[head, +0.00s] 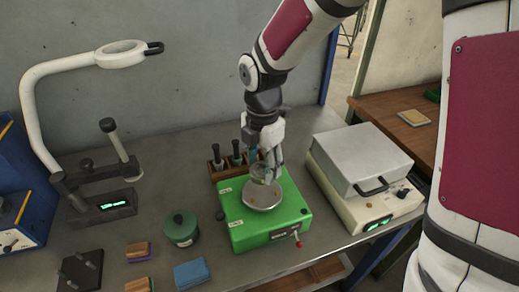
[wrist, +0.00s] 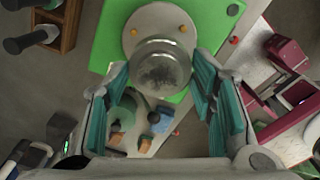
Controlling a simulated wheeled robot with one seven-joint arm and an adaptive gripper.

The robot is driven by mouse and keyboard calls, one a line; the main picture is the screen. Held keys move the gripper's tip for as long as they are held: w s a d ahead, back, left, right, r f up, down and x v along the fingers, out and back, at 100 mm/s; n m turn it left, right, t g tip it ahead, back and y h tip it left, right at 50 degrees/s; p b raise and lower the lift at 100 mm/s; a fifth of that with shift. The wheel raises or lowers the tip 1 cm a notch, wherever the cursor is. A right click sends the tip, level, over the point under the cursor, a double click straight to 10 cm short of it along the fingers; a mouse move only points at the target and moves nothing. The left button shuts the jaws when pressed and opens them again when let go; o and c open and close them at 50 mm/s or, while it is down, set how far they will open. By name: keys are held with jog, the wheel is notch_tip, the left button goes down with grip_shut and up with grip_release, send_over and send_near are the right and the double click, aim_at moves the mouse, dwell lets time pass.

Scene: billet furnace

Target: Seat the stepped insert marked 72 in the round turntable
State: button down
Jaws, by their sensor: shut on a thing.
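The round turntable (head: 262,203) is a pale metal disc on top of a green box (head: 238,232). In the wrist view the disc (wrist: 136,42) has orange dots near its rim. My gripper (head: 266,172) is over the disc, pointing down. In the wrist view its teal-padded fingers (wrist: 160,84) are on either side of a round, shiny, glass-like piece (wrist: 160,72), which I take for the stepped insert. The piece overlaps the disc in view. Whether it touches the disc I cannot tell. No 72 is readable, and the piece's underside is hidden.
A wooden rack (head: 217,174) with dark-handled tools stands just behind the green box. A grey-lidded furnace (head: 360,158) is close on the right. A green lidded pot (head: 182,229) and blue block (head: 191,273) are left. A red-tipped lever (head: 298,242) sticks out in front.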

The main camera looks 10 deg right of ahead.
jog(key=shift+w+f, duration=0.1)
notch_tip(320, 180, down, 2)
jog(key=shift+w+f+b, duration=0.1)
jog(key=shift+w+b, duration=0.05)
jog(key=shift+b, duration=0.6)
jog(key=shift+f+b, duration=1)
jog(key=shift+f, duration=0.65)
jog(key=shift+p, duration=0.4)
jog(key=shift+f, duration=0.6)
jog(key=c, duration=1)
grip_release()
jog(key=shift+s, duration=0.2)
jog(key=shift+r, duration=0.15)
